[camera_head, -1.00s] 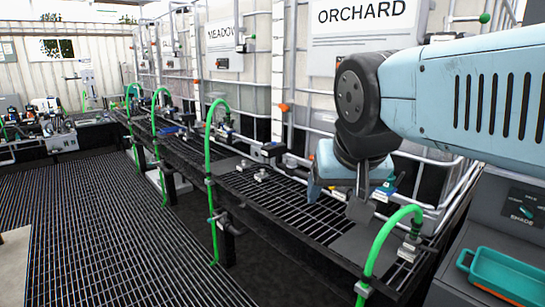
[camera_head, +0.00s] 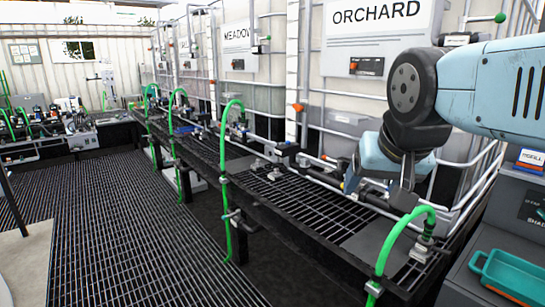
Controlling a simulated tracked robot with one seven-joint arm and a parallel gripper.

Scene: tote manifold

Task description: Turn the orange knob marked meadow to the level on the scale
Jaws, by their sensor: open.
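The MEADOW sign (camera_head: 238,36) hangs on a caged white tank left of centre. Small orange parts show on the pale upright strip (camera_head: 298,107) right of that sign and low on the rack (camera_head: 323,157). I cannot tell whether either is the meadow knob, and no scale marks are readable. My gripper (camera_head: 380,184) points down above the grated bench, in front of the ORCHARD tank and right of the MEADOW sign. It is open, with nothing visible between its fingers. My arm hides part of the rack behind it.
The grated bench (camera_head: 305,196) carries fittings and a green hose (camera_head: 398,235) arching up in front. Another green hose (camera_head: 224,165) stands left. The ORCHARD sign (camera_head: 378,14) is behind my arm. A teal tray (camera_head: 508,275) sits lower right. The grated floor (camera_head: 140,240) at left is clear.

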